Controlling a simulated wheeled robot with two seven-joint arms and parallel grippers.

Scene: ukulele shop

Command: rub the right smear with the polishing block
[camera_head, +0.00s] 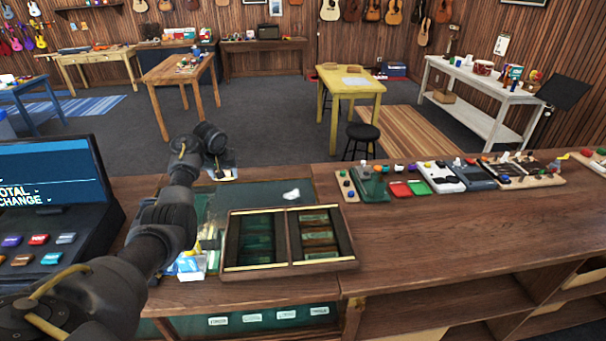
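A white smear (291,194) shows on the dark glass panel (263,196) set in the counter, behind the wooden tray. It is the only smear I can make out clearly. My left arm comes in from the left, and my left gripper (221,172) points down over the left part of the glass, left of the smear and apart from it. A small pale patch shows at its tip; I cannot tell whether this is a smear, fingers or a held block. No polishing block can be made out. My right gripper is out of view.
A two-compartment wooden tray (286,267) stands in front of the glass. A cash register (52,185) is at the left. Small boxes (190,266) sit beside my forearm. Pedals and boards (446,178) line the counter's back right edge; the counter's right front (450,235) is clear.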

